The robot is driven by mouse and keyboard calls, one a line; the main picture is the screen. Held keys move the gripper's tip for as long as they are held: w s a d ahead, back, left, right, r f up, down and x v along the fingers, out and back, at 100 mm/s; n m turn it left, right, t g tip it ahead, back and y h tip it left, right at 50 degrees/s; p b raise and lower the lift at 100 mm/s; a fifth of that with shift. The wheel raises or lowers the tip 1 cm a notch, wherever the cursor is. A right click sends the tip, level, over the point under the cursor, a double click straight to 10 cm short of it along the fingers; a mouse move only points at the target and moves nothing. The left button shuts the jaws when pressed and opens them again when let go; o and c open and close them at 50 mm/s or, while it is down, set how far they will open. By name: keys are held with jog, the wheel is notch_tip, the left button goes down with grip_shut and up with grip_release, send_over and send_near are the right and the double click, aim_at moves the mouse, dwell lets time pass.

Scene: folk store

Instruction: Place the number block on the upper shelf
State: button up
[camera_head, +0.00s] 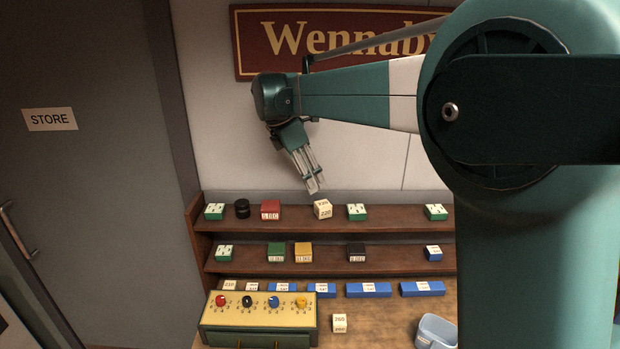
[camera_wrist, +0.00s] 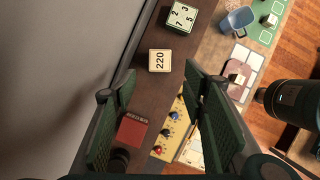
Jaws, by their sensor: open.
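A cream number block marked 220 (camera_head: 322,209) stands on the upper shelf (camera_head: 390,222). It also shows in the wrist view (camera_wrist: 160,62), near the fingertips. My gripper (camera_head: 314,191) is just above this block in the head view, pointing down, open and apparently empty. Its two fingers show in the wrist view (camera_wrist: 160,75), spread apart. Another cream number block marked 260 (camera_head: 339,323) sits on the counter, right of the yellow dial panel. A cream block that seems marked 210 (camera_head: 230,285) is at the counter's back left.
The upper shelf also holds a red block (camera_head: 270,211), a black cylinder (camera_head: 242,209) and green-and-white blocks (camera_head: 357,212). A lower shelf (camera_head: 390,268) carries coloured blocks. A dial panel (camera_head: 259,329) and a blue bin (camera_head: 436,332) stand on the counter. Clear shelf lies right of centre.

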jog(key=shift+d, duration=0.1)
dwell(0.3)
jog(key=s+d+m+t+y, duration=0.1)
jog(key=s+d+m, duration=0.4)
jog(key=s+d, duration=0.4)
jog(key=s+d+m+t+y, duration=0.15)
jog(key=s+d+m, duration=0.45)
jog(key=s, duration=0.6)
jog(key=s+d+f+m+t, duration=0.1)
jog(key=s+d+f+m, duration=0.1)
jog(key=s, duration=0.5)
jog(key=s+d+f+m+t+y, duration=0.1)
jog(key=s+d+f+m, duration=0.1)
jog(key=s+f+m, duration=0.3)
jog(key=s+d+f+m+t, duration=0.1)
jog(key=s+d+f+m, duration=0.2)
jog(key=s, duration=0.5)
jog(key=shift+s+f+m+y, duration=0.3)
jog(key=shift+f+m+y, duration=0.05)
jog(key=shift+f+m, duration=0.4)
